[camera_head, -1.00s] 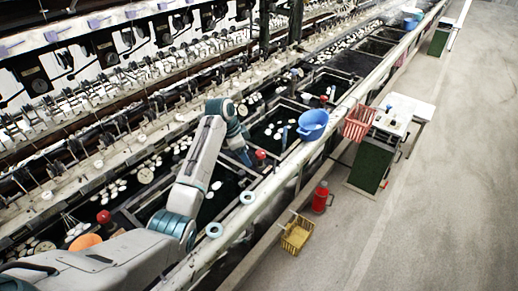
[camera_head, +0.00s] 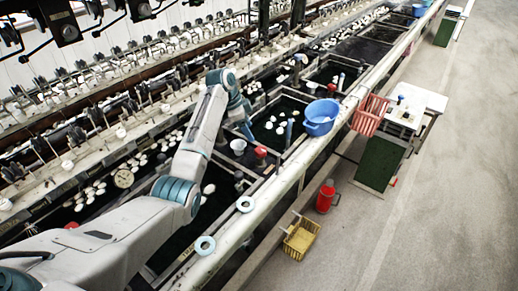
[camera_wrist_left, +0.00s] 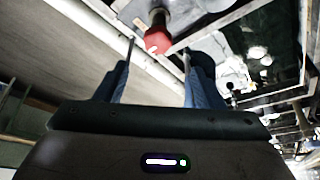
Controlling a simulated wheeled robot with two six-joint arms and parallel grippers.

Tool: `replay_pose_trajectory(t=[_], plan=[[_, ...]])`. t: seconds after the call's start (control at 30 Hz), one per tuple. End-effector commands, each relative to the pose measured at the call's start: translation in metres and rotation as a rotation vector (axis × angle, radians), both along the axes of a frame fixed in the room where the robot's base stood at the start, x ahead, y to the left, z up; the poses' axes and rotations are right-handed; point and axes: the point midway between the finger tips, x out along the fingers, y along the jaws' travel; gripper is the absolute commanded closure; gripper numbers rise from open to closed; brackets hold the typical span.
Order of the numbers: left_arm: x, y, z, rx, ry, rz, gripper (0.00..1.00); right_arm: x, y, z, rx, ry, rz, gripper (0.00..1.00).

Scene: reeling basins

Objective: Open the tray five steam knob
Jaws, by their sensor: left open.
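A red steam knob (camera_head: 261,152) stands on a short post at the basin edge in the head view. It shows close up in the left wrist view (camera_wrist_left: 158,40), just beyond and between the fingertips. My left gripper (camera_head: 248,134) is open, its blue fingers just up and left of the knob in the head view. I see nothing held between its fingers (camera_wrist_left: 158,58). I cannot tell whether a finger touches the knob. No tray number is readable. My right gripper is out of view.
A blue basin (camera_head: 320,118) and a red crate (camera_head: 370,114) sit along the rail (camera_head: 290,170). A red canister (camera_head: 326,196) and a yellow basket (camera_head: 300,238) stand on the floor. The aisle at right is clear.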

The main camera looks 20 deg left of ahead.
Motion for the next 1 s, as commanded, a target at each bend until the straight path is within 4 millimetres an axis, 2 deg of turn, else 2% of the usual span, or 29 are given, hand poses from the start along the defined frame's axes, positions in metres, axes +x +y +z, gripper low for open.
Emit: replay_pose_trajectory(t=[0.17, 0.4, 0.53, 0.73, 1.0], plan=[[0.003, -0.010, -0.020, -0.002, 0.005, -0.001, 0.38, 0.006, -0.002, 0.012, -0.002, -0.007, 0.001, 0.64], [0.010, -0.026, -0.064, -0.001, 0.005, -0.001, 0.38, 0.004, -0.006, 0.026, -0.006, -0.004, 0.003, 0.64], [0.014, -0.032, -0.081, -0.001, 0.003, 0.001, 0.38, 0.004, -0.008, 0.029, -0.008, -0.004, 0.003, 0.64], [0.016, -0.036, -0.094, 0.000, 0.001, 0.000, 0.38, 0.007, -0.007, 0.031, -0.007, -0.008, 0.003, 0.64], [0.016, -0.037, -0.096, 0.000, 0.000, 0.000, 0.38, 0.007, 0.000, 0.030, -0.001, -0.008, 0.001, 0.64]])
